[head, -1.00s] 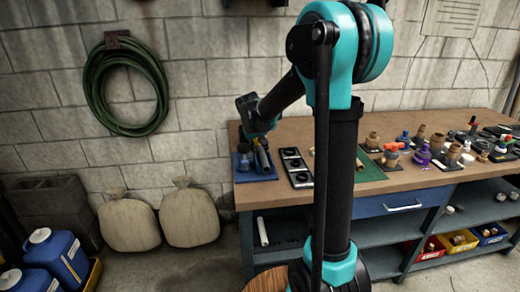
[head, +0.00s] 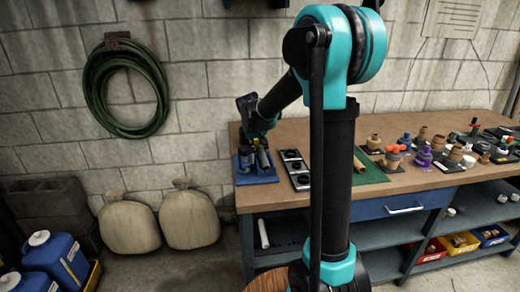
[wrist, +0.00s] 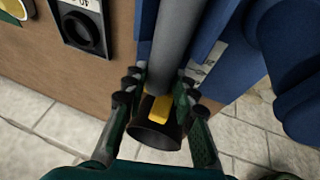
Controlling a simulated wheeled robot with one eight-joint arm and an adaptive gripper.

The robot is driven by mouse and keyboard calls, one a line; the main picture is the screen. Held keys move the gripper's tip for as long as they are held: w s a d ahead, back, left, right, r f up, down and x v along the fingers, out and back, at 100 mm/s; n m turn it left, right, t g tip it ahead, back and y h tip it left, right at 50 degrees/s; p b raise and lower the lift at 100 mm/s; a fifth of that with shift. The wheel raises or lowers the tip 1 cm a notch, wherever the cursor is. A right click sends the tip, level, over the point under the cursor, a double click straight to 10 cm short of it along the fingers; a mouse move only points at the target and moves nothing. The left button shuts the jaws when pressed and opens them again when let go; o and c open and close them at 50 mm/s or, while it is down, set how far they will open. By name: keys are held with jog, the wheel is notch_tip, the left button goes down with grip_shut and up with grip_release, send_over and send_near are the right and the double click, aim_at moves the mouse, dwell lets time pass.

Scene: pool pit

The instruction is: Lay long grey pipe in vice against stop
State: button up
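The long grey pipe (wrist: 178,35) runs down from the top edge of the wrist view between blue parts of the vice (wrist: 228,30). A dark, hollow cylindrical end (wrist: 157,130) lies nearest the camera, with a small yellow piece (wrist: 160,108) at its top. My gripper (wrist: 160,85) has one finger on each side of the pipe. A narrow gap seems to show on the left, and finger contact is unclear. In the head view my gripper (head: 255,137) is low over the blue vice (head: 262,179) at the bench's left end. The stop cannot be made out for certain.
A black block with round sockets (head: 296,170) stands just right of the vice. A green mat (head: 372,172) with a tan pipe (head: 358,163) lies beyond my arm. Several fittings (head: 425,150) crowd the bench's right side. The bench's left edge is close to the vice.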

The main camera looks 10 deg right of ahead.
jog(key=o, duration=0.5)
jog(key=shift+c, duration=0.2)
jog(key=shift+r, duration=0.1)
jog(key=v, duration=1.1)
jog(key=shift+s+r, duration=0.15)
jog(key=shift+r, duration=0.2)
